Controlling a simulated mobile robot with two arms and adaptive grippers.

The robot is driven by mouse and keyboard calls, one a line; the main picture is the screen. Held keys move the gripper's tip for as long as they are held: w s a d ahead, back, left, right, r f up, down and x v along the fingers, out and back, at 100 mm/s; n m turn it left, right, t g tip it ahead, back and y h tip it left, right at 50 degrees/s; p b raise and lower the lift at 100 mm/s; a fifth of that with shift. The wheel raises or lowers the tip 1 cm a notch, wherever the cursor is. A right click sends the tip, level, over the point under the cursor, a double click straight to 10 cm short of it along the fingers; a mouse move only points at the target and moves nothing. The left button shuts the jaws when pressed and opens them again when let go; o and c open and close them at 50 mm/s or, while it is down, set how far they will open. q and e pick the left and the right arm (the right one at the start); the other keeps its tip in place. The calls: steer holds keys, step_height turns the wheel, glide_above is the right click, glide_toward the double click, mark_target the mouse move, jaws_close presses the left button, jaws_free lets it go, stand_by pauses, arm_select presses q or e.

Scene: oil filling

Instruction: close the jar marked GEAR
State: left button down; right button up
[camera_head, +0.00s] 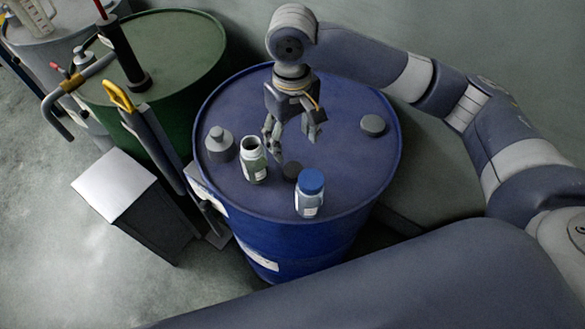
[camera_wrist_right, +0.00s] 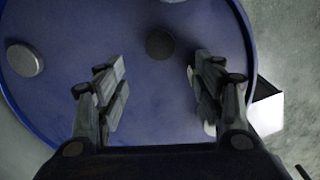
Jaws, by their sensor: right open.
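An open jar (camera_head: 254,163) of pale green glass with a label stands upright on the blue drum, with no lid on it. A second jar (camera_head: 309,198) with a blue lid stands to its right. The label words are too small to read, so I cannot tell which is marked GEAR. A dark round lid (camera_head: 292,170) lies flat between the jars; it also shows in the right wrist view (camera_wrist_right: 159,44). My right gripper (camera_head: 292,136) is open and empty, pointing down above the drum behind the dark lid. In the right wrist view its fingers (camera_wrist_right: 158,85) are spread. My left gripper is out of view.
A green drum (camera_head: 190,50) with a pump stands behind left. A white-topped cabinet (camera_head: 114,184) is at left. The drum top's rear is clear.

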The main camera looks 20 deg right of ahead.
glide_above(293, 168)
steer(key=shift+f, duration=2.7)
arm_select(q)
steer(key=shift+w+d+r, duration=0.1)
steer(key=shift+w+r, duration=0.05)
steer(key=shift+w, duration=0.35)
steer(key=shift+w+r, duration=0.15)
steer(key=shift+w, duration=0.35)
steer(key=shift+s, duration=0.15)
arm_select(e)
steer(key=shift+a, duration=0.1)
steer(key=shift+f, duration=0.3)
steer(key=shift+f+p, duration=0.5)
steer(key=shift+f, duration=1.9)
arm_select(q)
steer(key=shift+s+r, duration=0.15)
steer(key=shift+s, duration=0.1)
arm_select(e)
steer(key=shift+c, duration=0.4)
steer(key=c, duration=0.7)
